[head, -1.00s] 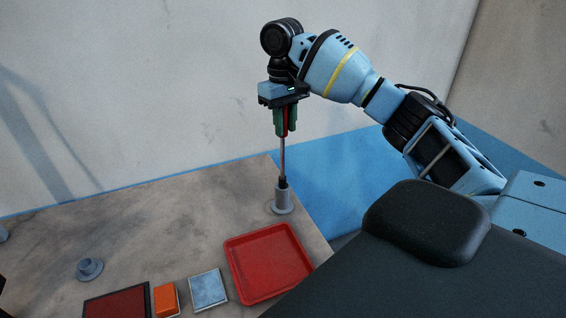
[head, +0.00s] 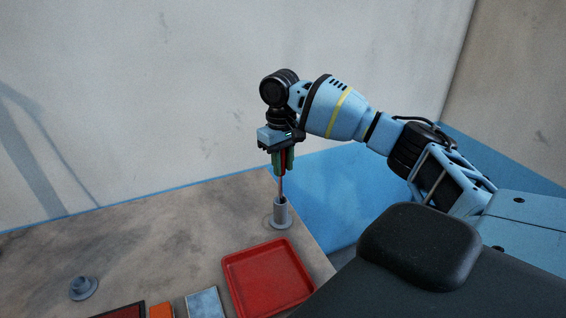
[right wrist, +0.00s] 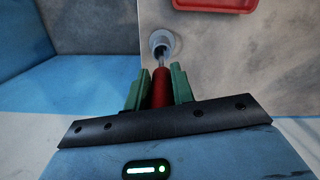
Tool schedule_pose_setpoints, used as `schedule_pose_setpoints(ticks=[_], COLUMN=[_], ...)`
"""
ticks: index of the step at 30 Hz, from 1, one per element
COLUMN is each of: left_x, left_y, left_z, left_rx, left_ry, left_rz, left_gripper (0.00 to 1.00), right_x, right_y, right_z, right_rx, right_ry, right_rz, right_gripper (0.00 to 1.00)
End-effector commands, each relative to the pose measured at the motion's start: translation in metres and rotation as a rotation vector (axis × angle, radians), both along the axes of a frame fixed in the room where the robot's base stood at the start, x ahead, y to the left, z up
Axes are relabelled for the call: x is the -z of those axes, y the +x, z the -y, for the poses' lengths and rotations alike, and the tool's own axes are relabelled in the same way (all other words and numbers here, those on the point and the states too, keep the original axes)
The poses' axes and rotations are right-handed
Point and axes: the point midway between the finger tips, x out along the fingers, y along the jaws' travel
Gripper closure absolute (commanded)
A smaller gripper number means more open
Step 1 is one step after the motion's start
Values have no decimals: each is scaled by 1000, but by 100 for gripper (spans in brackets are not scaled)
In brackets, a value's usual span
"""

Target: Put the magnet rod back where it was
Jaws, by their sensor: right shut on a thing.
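The magnet rod (head: 281,188) has a red handle and a thin metal shaft, and it stands about upright. My right gripper (head: 283,170) is shut on its handle with green fingers. The right wrist view also shows the red handle (right wrist: 161,90) between the two fingers (right wrist: 158,80). The rod's lower end is inside the mouth of a grey tube-shaped holder (head: 281,217), so its tip is hidden. The holder also shows in the right wrist view (right wrist: 163,38). The gripper is above the holder, apart from it. My left gripper is not in view.
A red tray (head: 268,280) lies just in front of the holder on the grey table (head: 170,230). A small grey round piece (head: 83,288) sits at the left. A blue-grey square (head: 205,303), an orange block (head: 161,311) and a dark-red panel (head: 120,313) are at the front edge.

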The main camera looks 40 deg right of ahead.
Motion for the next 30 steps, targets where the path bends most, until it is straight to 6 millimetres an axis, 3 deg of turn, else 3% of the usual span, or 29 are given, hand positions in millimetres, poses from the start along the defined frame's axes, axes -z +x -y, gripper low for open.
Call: schedule_pose_setpoints(ticks=[5, 6, 11, 22, 30], left_x=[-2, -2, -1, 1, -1], left_y=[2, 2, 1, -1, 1], left_z=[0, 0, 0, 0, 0], left_rx=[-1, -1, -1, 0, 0], left_ry=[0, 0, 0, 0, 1], left_rz=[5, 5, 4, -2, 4], left_gripper=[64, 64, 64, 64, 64], right_x=[1, 2, 2, -1, -47], right_y=[0, 0, 0, 0, 4], right_z=[0, 0, 0, 0, 0], right_rx=[0, 0, 0, 0, -1], right_ry=[0, 0, 0, -1, 1], right_rz=[2, 2, 0, 0, 5], right_gripper=[100, 73, 54, 54, 54])
